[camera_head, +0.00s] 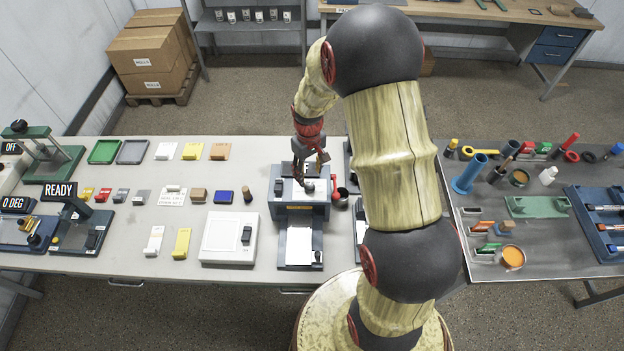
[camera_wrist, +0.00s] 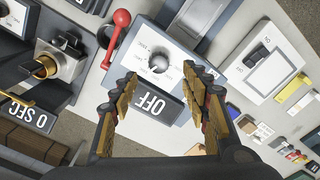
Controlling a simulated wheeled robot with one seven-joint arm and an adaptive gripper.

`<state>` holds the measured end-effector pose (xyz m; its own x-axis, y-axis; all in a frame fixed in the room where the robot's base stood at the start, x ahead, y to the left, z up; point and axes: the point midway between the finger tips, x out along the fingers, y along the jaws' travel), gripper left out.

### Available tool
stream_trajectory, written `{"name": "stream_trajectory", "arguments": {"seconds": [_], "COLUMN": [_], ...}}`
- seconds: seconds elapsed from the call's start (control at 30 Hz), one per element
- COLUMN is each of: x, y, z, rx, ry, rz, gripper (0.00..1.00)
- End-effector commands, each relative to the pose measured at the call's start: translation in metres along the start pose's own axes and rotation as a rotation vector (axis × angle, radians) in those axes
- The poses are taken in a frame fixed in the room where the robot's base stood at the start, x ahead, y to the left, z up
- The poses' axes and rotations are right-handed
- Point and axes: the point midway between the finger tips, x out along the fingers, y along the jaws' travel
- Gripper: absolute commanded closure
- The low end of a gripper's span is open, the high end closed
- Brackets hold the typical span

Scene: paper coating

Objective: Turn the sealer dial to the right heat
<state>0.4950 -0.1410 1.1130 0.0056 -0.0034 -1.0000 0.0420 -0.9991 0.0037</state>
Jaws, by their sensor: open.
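The sealer (camera_head: 300,211) is a blue-grey box with a light top, standing mid-table below my arm. In the wrist view its light face (camera_wrist: 150,45) carries a round silver dial (camera_wrist: 158,63) with small printed marks around it, too small to read. A dark display (camera_wrist: 155,104) beside the dial reads OFF. My gripper (camera_head: 311,172) is over the sealer. In the wrist view my gripper (camera_wrist: 160,75) is open, with its two fingertips either side of the dial in the picture. It holds nothing; whether it touches the dial cannot be told.
A red-knobbed lever (camera_wrist: 120,22) stands beside the sealer. Another device with a black-handled knob (camera_wrist: 45,68) and a 0 SEC display (camera_wrist: 28,114) is close by. A white square device (camera_head: 229,239) and small blocks lie left. A second table (camera_head: 540,255) holds tools at right.

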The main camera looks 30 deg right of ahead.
Motion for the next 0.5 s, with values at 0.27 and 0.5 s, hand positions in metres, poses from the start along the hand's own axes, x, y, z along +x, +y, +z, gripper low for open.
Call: {"name": "stream_trajectory", "arguments": {"seconds": [0.27, 0.5], "x": [0.043, 0.065], "y": [-0.001, 0.000], "z": [0.002, 0.001], "rx": [0.001, 0.002], "ry": [-0.005, -0.002], "rz": [-0.002, -0.001], "gripper": [0.54, 0.54]}}
